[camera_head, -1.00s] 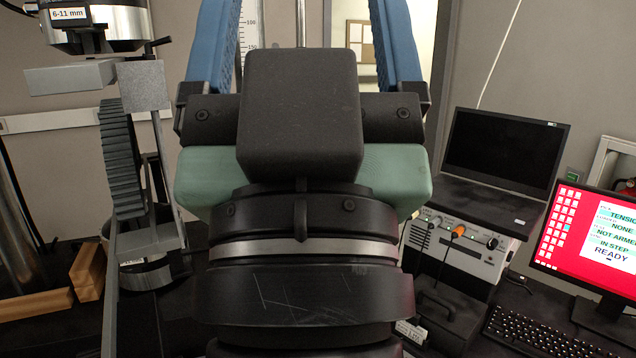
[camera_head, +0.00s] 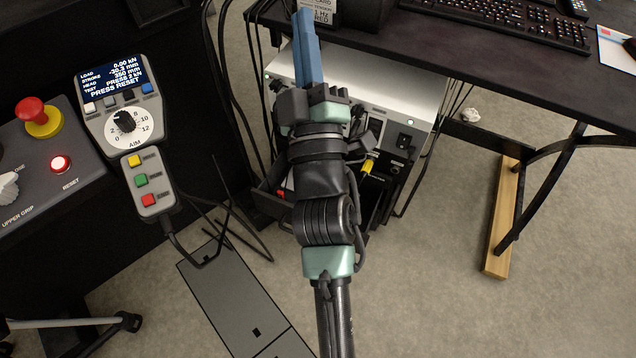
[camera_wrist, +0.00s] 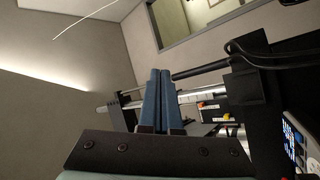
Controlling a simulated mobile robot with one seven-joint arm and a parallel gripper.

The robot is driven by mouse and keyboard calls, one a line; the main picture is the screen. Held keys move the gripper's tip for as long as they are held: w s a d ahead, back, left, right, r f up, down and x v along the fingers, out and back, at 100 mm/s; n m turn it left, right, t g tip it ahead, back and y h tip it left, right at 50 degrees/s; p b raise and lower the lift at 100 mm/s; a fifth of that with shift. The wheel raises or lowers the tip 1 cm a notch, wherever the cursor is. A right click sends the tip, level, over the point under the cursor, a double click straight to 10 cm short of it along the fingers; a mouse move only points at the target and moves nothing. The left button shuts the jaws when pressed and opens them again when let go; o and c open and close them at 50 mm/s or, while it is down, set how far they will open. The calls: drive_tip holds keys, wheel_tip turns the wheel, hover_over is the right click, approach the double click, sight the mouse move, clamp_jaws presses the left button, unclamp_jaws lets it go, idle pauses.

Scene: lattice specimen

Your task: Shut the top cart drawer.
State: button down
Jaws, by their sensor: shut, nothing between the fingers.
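In the head view a cart unit with a pale top (camera_head: 395,78) stands partly under the dark desk. Low at its front, a dark open tray that looks like a pulled-out drawer (camera_head: 268,203) shows on both sides of my arm. Something red and white lies in it. My arm hides its middle, so I cannot tell how far it is out or whether it is the top one. My gripper (camera_head: 303,18) is above the unit's top, with its blue fingers together and empty, apart from the drawer. In the wrist view the fingers (camera_wrist: 160,75) point at the room, with no drawer visible.
A control pendant (camera_head: 128,115) and a panel with a red stop button (camera_head: 32,110) are at left. The dark desk (camera_head: 480,60) with keyboard overhangs the right. Black cables hang beside the cart. A grey floor plate (camera_head: 235,295) lies in front; carpet is clear at lower right.

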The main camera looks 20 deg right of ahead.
drive_tip(key=s+f+n+g+y+b, duration=0.15)
drive_tip(key=f+b, duration=0.25)
drive_tip(key=f, duration=0.7)
drive_tip(key=s+d+f+n+y+b, duration=0.1)
drive_tip(key=s+f+n+b, duration=0.2)
drive_tip(key=f, duration=0.9)
drive_tip(key=f+n+g+y+b, duration=0.15)
drive_tip(key=f+b, duration=0.35)
drive_tip(key=f, duration=0.6)
drive_tip(key=s+a+f+n+g+y+b, duration=0.1)
drive_tip(key=s+f+n+b, duration=0.15)
drive_tip(key=f, duration=0.55)
drive_tip(key=s+a+f+n+b, duration=0.1)
drive_tip(key=s+f+b, duration=0.3)
drive_tip(key=f, duration=0.5)
drive_tip(key=s+a+f+n+g+y+b, duration=0.1)
drive_tip(key=s+f+b, duration=0.2)
drive_tip(key=f, duration=0.5)
drive_tip(key=w+d+b, duration=0.1)
drive_tip(key=w, duration=0.3)
drive_tip(key=w+b, duration=0.2)
drive_tip(key=w, duration=0.2)
drive_tip(key=w+d+b, duration=0.1)
drive_tip(key=w, duration=0.3)
drive_tip(key=shift+d+f+b, duration=0.1)
drive_tip(key=shift+d+b, duration=0.2)
drive_tip(key=shift+b, duration=0.05)
drive_tip(key=shift+w+d, duration=0.3)
drive_tip(key=shift+d, duration=0.15)
